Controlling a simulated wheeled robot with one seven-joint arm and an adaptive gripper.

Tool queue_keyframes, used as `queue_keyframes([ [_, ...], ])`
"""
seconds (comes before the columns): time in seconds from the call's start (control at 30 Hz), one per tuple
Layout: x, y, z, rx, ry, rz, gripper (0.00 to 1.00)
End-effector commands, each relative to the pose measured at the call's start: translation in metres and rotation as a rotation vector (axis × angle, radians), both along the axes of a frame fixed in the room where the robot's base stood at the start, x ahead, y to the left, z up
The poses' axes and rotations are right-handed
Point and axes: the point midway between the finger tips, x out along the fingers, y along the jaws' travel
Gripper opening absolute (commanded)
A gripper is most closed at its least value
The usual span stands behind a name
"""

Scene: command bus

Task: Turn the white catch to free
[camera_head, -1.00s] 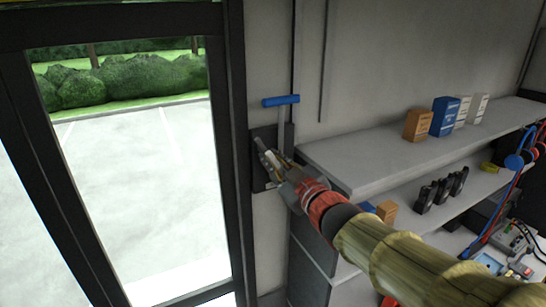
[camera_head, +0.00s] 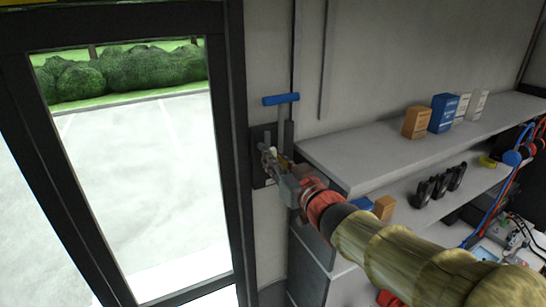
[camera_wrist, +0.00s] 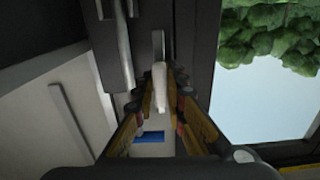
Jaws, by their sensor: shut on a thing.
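The white catch (camera_wrist: 160,88) sits between my fingers in the wrist view, seen as a narrow white lever pointing along the dark plate. In the head view only a small pale part of it (camera_head: 273,151) shows, on the dark plate (camera_head: 258,140) beside the door frame. My gripper (camera_head: 271,158) is at the plate. In the wrist view my gripper (camera_wrist: 162,100) has its two yellow-and-dark fingers on either side of the catch, shut on it. The fingers hide much of the catch in the head view.
A blue T-handle (camera_head: 281,99) stands just above the catch on a grey rod. The glazed door (camera_head: 140,180) is left. Shelves (camera_head: 400,145) with boxes (camera_head: 445,112) and black handheld devices (camera_head: 440,185) lie right, close to my arm.

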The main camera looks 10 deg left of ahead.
Motion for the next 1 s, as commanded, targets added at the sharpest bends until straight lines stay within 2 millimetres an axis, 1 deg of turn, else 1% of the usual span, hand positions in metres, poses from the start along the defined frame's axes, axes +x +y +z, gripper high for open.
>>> queue_keyframes([
  [0.03,-0.0002,0.0002,-0.0043,-0.002,0.007,0.0,0.0],
  [0.33,-0.0002,0.0002,-0.0044,-0.003,0.007,0.0,0.0],
  [0.37,-0.0002,0.0002,-0.0044,-0.003,0.007,0.0,0.14],
  [0.67,-0.0001,0.0001,-0.0018,-0.001,0.003,0.0,0.3],
  [1.0,-0.0023,-0.0018,-0.0003,0.001,0.001,0.0,0.3],
])
